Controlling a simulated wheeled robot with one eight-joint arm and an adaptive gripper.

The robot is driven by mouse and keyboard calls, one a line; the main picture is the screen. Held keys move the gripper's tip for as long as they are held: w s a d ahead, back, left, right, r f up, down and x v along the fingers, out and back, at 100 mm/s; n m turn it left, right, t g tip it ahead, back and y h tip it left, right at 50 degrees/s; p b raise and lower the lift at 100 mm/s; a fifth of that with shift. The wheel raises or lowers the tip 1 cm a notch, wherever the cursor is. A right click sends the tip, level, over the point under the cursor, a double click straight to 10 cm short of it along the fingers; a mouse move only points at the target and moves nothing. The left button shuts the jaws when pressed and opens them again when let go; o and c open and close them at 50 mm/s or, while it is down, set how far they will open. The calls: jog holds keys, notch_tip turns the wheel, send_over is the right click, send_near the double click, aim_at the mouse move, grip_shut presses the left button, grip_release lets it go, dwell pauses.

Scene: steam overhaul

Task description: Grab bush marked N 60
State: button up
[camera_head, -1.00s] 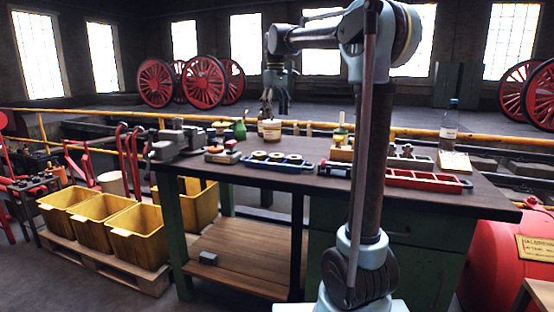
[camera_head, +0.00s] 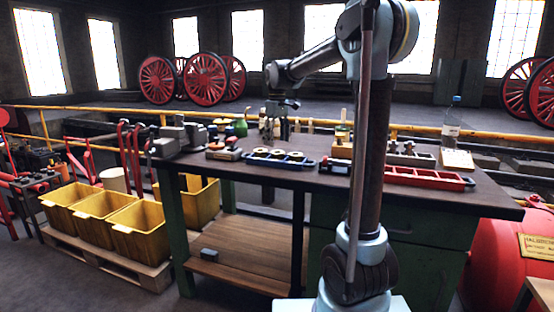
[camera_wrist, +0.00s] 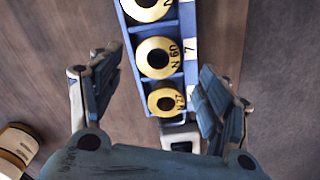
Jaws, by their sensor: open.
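A blue tray (camera_wrist: 127,37) crosses the upper middle of the wrist view, with brass ring-shaped bushes in its compartments. The bush marked N 60 (camera_wrist: 141,58) lies in the middle of the visible row. A smaller bush (camera_wrist: 154,102), whose mark looks like N 27, lies nearer me, and another bush (camera_wrist: 143,12) is cut off at the top. My gripper (camera_wrist: 157,68) is open and empty, its fingers on either side of the tray. In the head view my gripper (camera_head: 271,132) hangs above the blue tray (camera_head: 277,165) on the bench.
The bench (camera_head: 240,172) also bears a vise (camera_head: 178,138) at left, a red tray (camera_head: 425,178) at right and a bottle (camera_head: 450,125) behind. A cream and brown jar (camera_wrist: 17,145) shows at the wrist view's lower left. Bare bench top lies beside the blue tray.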

aim_at(278, 157)
jog(key=shift+w+d+f, duration=0.1)
jog(key=shift+f, duration=2.45)
jog(key=c, duration=1.4)
